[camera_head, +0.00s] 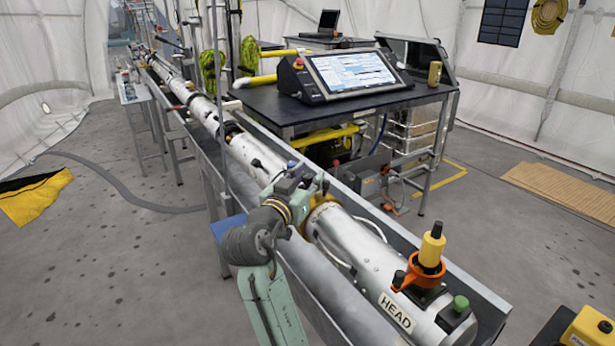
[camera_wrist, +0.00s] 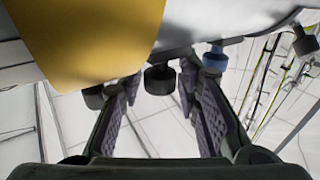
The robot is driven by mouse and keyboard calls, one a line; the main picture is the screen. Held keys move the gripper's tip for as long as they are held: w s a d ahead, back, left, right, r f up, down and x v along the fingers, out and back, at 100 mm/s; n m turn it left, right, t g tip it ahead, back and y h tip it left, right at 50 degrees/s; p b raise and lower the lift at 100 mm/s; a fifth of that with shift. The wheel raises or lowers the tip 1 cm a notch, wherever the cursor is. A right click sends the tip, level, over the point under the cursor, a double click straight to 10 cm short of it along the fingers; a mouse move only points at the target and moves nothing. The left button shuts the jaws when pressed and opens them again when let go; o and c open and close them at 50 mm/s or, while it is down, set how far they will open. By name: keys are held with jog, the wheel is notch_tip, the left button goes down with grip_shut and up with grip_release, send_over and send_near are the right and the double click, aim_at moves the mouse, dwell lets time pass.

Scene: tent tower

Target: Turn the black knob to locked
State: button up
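In the wrist view, a short black knob (camera_wrist: 160,78) sticks out of a white cylindrical body (camera_wrist: 190,20). My gripper (camera_wrist: 158,92) has its two ridged fingers spread on either side of this knob, with a visible gap on each side. A second black knob (camera_wrist: 93,97) is partly hidden behind the left finger. A blue knob (camera_wrist: 215,58) sits just beyond the right finger. In the head view, my arm reaches to the long tube (camera_head: 350,240) near its gold ring; the fingertips and the black knob between them cannot be made out there. Knob markings are not readable.
The gold band (camera_wrist: 90,35) is close to the wrist camera at upper left. The tube lies in a metal trough (camera_head: 455,270); an orange-and-yellow fitting (camera_head: 430,250) rises at its head end. A black table (camera_head: 350,100) with a console screen (camera_head: 353,70) stands behind. Floor at left is mostly clear.

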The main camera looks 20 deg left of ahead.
grip_shut()
jog(key=shift+a+m+h+b, duration=0.1)
jog(key=shift+m+h+b, duration=0.25)
jog(key=shift+h, duration=0.35)
jog(key=m+h+b, duration=0.1)
jog(key=m+h, duration=0.1)
jog(key=h, duration=0.1)
jog(key=shift+f+g, duration=0.1)
jog(key=shift+g, duration=0.3)
jog(key=m+g+h+b, duration=0.1)
jog(key=m+h, duration=0.1)
jog(key=m+g+h+b, duration=0.1)
jog(key=h+b, duration=0.1)
jog(key=h, duration=0.1)
jog(key=shift+m+g, duration=0.3)
jog(key=shift+m, duration=0.05)
jog(key=m+g+h+b, duration=0.2)
jog(key=m+g+h, duration=0.2)
jog(key=g, duration=0.1)
jog(key=shift+h, duration=0.4)
jog(key=shift+m+g+h+b, duration=0.4)
jog(key=shift+m+g+h, duration=0.15)
jog(key=shift+m+g, duration=0.7)
jog(key=shift+m+g+h+b, duration=0.5)
jog(key=shift+m+g, duration=0.35)
jog(key=shift+g, duration=0.7)
jog(key=shift+m+g, duration=0.3)
jog(key=shift+g, duration=0.1)
